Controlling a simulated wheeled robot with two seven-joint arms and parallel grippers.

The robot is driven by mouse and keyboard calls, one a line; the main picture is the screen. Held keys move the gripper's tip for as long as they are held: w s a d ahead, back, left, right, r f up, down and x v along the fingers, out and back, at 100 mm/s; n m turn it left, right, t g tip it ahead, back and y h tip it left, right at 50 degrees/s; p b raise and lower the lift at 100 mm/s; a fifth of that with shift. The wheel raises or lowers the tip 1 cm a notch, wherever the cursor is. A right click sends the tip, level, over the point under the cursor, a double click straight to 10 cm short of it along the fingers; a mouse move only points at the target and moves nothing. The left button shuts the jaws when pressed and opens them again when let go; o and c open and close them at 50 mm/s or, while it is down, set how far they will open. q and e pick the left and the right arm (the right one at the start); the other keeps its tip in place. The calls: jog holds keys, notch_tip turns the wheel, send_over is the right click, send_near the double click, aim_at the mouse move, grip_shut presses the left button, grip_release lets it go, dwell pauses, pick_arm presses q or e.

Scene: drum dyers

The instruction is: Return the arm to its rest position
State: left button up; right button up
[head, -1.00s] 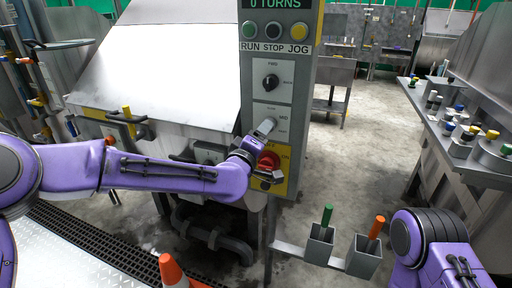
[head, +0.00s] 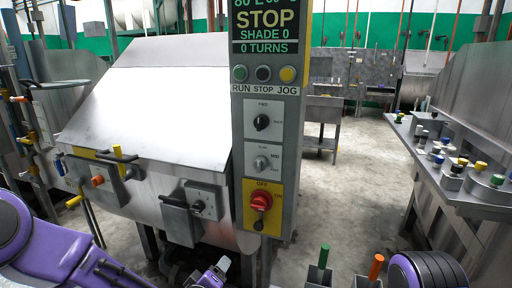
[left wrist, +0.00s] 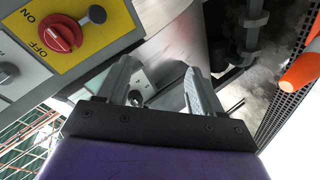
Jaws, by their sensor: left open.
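My left gripper (left wrist: 157,88) is open and empty in the left wrist view, its two grey fingers apart. In the head view the left gripper (head: 216,272) shows low in the picture, below and to the left of the control panel (head: 240,150), clear of it. The panel's red rotary switch (head: 261,200) sits on a yellow plate, and the switch (left wrist: 56,34) also shows at upper left in the left wrist view. My right arm shows only in part at the lower right of the head view; its gripper is out of frame.
A steel drum machine (head: 150,90) with a sloped lid stands left of the panel. Open floor (head: 350,190) lies between.

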pick_arm(q)
jog(key=s+a+f+g+y, duration=0.1)
jog(key=s+a+f+g, duration=0.15)
jog(key=s+f, duration=0.3)
jog(key=s+a+f+g+y, duration=0.1)
jog(key=s+a+f, duration=0.3)
jog(key=f, duration=0.3)
jog(key=s+a+f+g+y, duration=0.1)
jog(key=s+a+f+g, duration=0.1)
jog(key=s, duration=0.5)
jog(key=s+a+f+m+g+y, duration=0.1)
jog(key=s+a+f+g, duration=0.1)
jog(key=s+a+f, duration=0.3)
jog(key=s+a+f+m+g+y, duration=0.1)
jog(key=s+a+f, duration=0.3)
jog(key=s, duration=0.7)
jog(key=shift+s+a+f+g+y, duration=0.2)
jog(key=shift+a+g+y, duration=0.1)
jog(key=shift+a+g, duration=0.4)
